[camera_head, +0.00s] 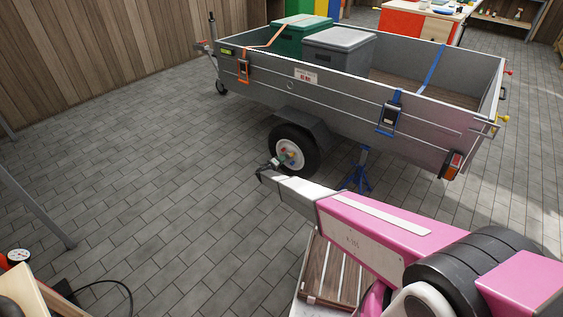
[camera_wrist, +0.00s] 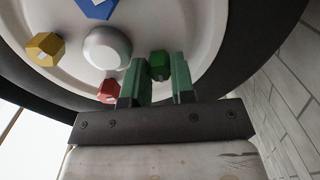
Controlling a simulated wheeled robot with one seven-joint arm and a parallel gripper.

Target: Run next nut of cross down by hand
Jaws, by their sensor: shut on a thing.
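The trailer wheel (camera_head: 308,164) has a dark tyre and a pale rim (camera_wrist: 205,20), which fills the top of the wrist view. Around the domed silver hub cap (camera_wrist: 107,47) sit a yellow nut (camera_wrist: 45,49), a blue nut (camera_wrist: 98,8), a red nut (camera_wrist: 111,91) and a green nut (camera_wrist: 159,65). My gripper (camera_wrist: 161,80) has its green-padded fingers on either side of the green nut and is shut on it, at the wheel face. In the head view my gripper (camera_head: 268,167) reaches the wheel from the front; the nuts there are tiny. How far the green nut is seated is hidden.
The grey trailer (camera_head: 340,95) carries a green box (camera_head: 290,42) and a grey box (camera_head: 336,48). A blue stand (camera_head: 360,172) is under the trailer, right of the wheel. A slatted wooden surface (camera_head: 335,272) lies below my arm. The paved floor (camera_head: 170,170) left of the wheel is clear.

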